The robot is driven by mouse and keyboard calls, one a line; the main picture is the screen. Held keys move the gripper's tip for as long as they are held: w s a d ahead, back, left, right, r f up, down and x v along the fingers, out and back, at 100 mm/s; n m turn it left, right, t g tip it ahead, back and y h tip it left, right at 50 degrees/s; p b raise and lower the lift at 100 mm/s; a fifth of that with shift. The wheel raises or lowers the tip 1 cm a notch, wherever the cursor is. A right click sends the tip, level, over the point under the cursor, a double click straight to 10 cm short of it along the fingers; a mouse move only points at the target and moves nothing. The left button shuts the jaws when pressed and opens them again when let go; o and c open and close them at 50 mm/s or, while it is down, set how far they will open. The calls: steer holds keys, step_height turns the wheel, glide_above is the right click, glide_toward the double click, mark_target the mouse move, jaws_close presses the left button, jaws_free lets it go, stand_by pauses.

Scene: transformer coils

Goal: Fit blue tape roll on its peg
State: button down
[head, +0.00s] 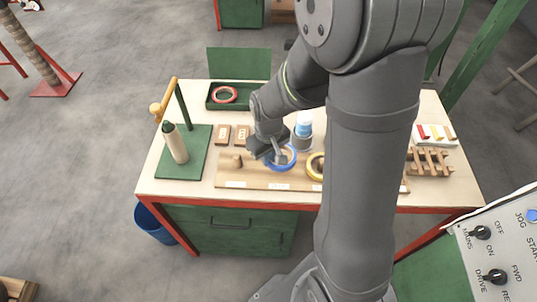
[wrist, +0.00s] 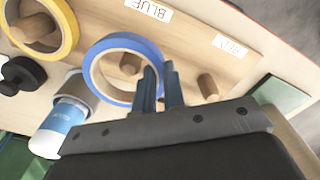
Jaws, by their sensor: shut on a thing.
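The blue tape roll (head: 280,169) is over the peg board (head: 232,179) in the head view, and it shows as a ring in the wrist view (wrist: 108,94). My gripper (head: 280,156) is shut on the right part of its rim, with its fingertips (wrist: 161,72) pointing towards the board. A wooden peg (wrist: 130,65), near the label "BLUE" (wrist: 148,10), shows through the roll's opening. I cannot tell whether the roll is around the peg or held above it.
A yellow roll (wrist: 71,25) surrounds the adjacent peg (wrist: 36,27). A bare peg (wrist: 208,86) stands by the "RED" label (wrist: 231,45). A blue-and-white can (wrist: 62,122) is close by. A red roll (head: 224,102) lies in the green tray (head: 256,84). A cone on a green base (head: 166,172) stands left.

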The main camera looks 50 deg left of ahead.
steer(key=shift+f, duration=1.3)
steer(key=shift+f, duration=0.2)
steer(key=shift+f, duration=0.75)
steer(key=c, duration=1.4)
jaws_free()
steer(key=shift+c, duration=0.2)
steer(key=shift+c, duration=0.4)
